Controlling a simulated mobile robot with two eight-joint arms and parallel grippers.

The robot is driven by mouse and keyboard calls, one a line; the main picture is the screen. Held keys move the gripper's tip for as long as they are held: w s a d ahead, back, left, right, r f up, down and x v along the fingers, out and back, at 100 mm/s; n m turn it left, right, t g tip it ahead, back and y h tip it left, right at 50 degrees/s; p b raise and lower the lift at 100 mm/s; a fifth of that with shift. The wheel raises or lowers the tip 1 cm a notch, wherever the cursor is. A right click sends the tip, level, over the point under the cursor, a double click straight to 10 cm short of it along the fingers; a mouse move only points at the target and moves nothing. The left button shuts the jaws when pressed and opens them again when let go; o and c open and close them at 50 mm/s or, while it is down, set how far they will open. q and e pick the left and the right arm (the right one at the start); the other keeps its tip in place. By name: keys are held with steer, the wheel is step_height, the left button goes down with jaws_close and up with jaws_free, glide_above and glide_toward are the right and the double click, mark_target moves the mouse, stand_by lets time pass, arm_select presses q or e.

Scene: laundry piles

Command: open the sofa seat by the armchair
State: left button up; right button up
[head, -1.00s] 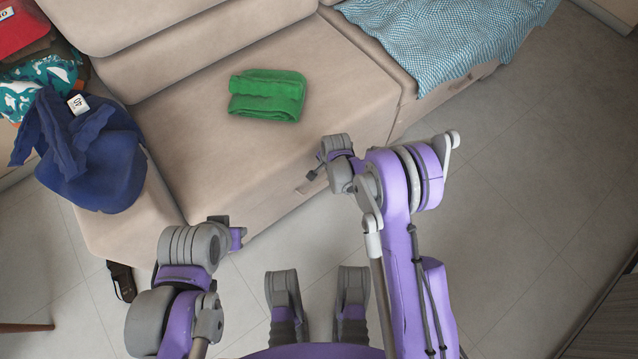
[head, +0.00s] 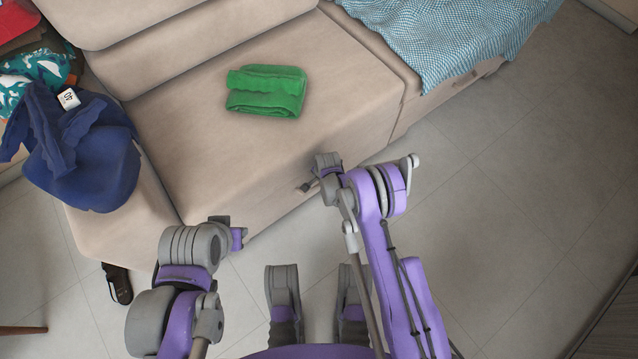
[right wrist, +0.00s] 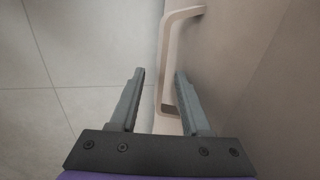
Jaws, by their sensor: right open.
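The beige sofa seat (head: 190,130) has a front panel facing me. In the right wrist view, a pale bar handle (right wrist: 168,75) stands out from that panel (right wrist: 225,60). My right gripper (right wrist: 160,75) is open, with the near end of the handle between its fingers and no visible grip on it. In the head view, my right gripper (head: 305,187) is at the seat's front face and largely covers the handle. My left arm's end (head: 238,238) is low beside the seat's front left corner; its jaws cannot be made out. No armchair can be clearly identified.
A folded green cloth (head: 265,91) lies on the seat. A blue garment (head: 80,150) and other clothes lie at the left. A blue-white blanket (head: 450,40) covers the seat to the right. A dark shoe (head: 117,283) is on the floor. Tiled floor (head: 490,220) is clear at right.

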steer(key=shift+f, duration=0.1)
jaws_close()
stand_by(1.4)
